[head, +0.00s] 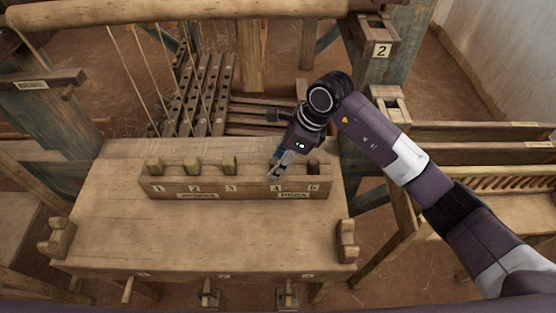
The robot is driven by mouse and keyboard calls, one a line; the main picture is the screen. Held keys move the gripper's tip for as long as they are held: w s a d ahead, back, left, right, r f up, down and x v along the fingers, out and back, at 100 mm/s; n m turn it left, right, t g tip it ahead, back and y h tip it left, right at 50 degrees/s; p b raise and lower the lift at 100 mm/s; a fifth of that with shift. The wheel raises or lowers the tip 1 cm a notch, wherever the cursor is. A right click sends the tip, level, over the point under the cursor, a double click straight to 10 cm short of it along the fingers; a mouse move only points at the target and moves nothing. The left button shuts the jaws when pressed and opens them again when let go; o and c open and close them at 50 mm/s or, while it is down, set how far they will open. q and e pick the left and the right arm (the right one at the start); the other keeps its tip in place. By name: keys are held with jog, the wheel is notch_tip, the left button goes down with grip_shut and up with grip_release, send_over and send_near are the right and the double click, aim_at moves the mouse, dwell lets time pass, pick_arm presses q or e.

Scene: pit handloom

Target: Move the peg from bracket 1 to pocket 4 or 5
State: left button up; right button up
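The wooden pocket block (210,186) stands on the bench top, with numbered labels along its front. Pocket 5 (313,167) shows a dark opening just right of the gripper. A bracket labelled 2 (380,45) is on the post at the upper right. I cannot make out a bracket labelled 1. My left gripper is not in view.
The bench top (200,235) in front of the block is clear. Wooden end blocks stand at its left (62,238) and right (346,240) edges. Several pegs stick out below its front edge. Loom cords and slotted bars (195,95) rise behind the block.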

jog(key=v, duration=1.2)
